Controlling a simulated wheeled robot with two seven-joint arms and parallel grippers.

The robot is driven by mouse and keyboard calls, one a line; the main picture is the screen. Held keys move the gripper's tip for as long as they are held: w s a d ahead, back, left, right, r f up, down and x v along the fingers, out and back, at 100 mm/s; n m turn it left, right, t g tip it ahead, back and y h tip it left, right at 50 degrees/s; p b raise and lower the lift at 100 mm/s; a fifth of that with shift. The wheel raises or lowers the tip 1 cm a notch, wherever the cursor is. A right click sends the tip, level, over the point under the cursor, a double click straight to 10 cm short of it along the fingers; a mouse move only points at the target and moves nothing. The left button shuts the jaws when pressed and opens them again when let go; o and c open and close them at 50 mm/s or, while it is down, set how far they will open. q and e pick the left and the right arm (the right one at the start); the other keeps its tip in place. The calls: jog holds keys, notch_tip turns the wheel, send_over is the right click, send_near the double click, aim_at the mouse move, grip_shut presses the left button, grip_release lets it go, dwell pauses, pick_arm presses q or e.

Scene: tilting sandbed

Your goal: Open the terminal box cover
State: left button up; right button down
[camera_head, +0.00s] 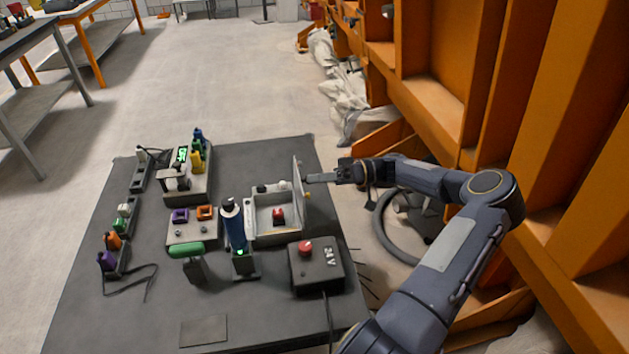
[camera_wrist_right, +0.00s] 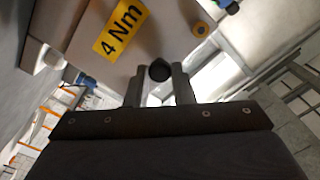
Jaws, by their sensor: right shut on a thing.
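The terminal box (camera_head: 262,238) is a light grey open-topped box on the dark table, with a red part (camera_head: 278,214) inside. Its cover (camera_head: 297,178) stands about upright at the box's right side, so the inside shows. My right gripper (camera_head: 308,179) reaches in from the right and is at the cover's outer face. In the right wrist view, its two fingers are shut on a black knob (camera_wrist_right: 159,70) in front of a grey plate (camera_wrist_right: 150,45) with a yellow "4 Nm" label (camera_wrist_right: 121,28). My left gripper is not in view.
A dark box with a red knob marked 24 V (camera_head: 317,268) stands in front of the terminal box. A blue cylindrical tool (camera_head: 233,226) stands upright to its left. Other holders and plugs fill the table's left part. Orange framing (camera_head: 440,90) rises behind my right arm.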

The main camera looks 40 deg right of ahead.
dwell(0.3)
jog(key=c, duration=1.2)
grip_release()
jog(key=shift+c, duration=0.2)
jog(key=b+v, duration=0.1)
jog(key=v, duration=0.6)
jog(key=shift+s+d, duration=0.25)
jog(key=shift+d, duration=0.1)
jog(key=shift+f, duration=0.1)
